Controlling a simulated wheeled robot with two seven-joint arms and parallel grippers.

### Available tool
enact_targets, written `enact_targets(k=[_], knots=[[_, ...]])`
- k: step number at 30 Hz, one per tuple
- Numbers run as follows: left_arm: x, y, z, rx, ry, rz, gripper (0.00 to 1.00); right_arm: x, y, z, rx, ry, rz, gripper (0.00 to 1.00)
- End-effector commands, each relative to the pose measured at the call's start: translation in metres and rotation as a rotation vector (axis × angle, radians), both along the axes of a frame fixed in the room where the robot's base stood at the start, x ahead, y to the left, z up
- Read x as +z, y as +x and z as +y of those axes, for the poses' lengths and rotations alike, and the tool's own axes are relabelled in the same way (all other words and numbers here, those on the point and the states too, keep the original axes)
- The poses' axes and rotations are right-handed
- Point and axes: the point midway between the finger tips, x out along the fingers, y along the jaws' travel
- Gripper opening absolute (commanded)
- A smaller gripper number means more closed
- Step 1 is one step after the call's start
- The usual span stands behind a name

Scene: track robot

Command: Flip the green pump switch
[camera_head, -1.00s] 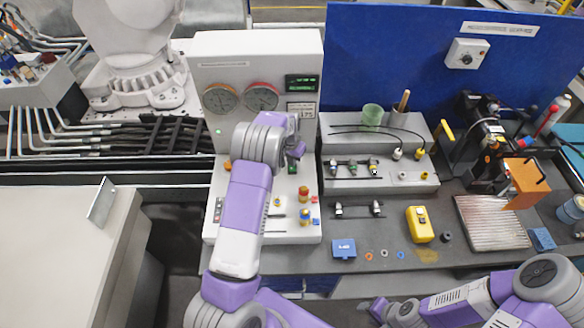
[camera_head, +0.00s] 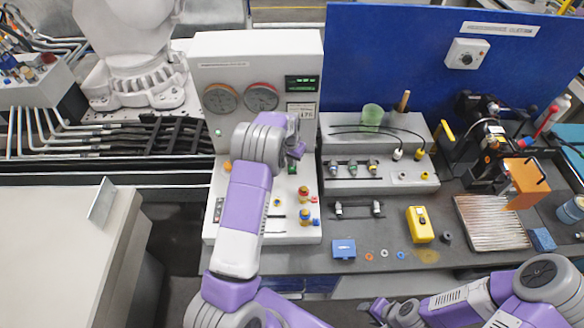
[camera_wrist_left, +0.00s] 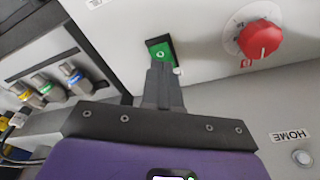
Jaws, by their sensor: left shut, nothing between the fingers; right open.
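My left gripper (camera_wrist_left: 164,70) is shut and empty. In the wrist view its fingertips overlap the lower part of the green plate, right beside the toggle; I cannot tell whether they touch it. Which way the toggle leans is unclear. My right gripper (camera_head: 376,310) is open at the bottom of the head view, away from the panel.
A red knob (camera_wrist_left: 260,39) sits right of the switch in the wrist view. Several coloured fittings (camera_wrist_left: 55,88) are on a grey block at the left. In the head view, two gauges (camera_head: 261,97) are above, and a yellow box (camera_head: 420,224) stands on the bench.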

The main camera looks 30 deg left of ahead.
Motion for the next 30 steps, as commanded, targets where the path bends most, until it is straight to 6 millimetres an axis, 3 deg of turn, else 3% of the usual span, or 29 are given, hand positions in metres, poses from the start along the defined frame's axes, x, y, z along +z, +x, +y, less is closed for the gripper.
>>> enact_targets(k=[30], knots=[[-0.0068,-0.0001,0.0000,0.000,0.000,0.000,0.00,-0.0054,0.0000,0.0000,0.000,0.000,0.000,0.43]])
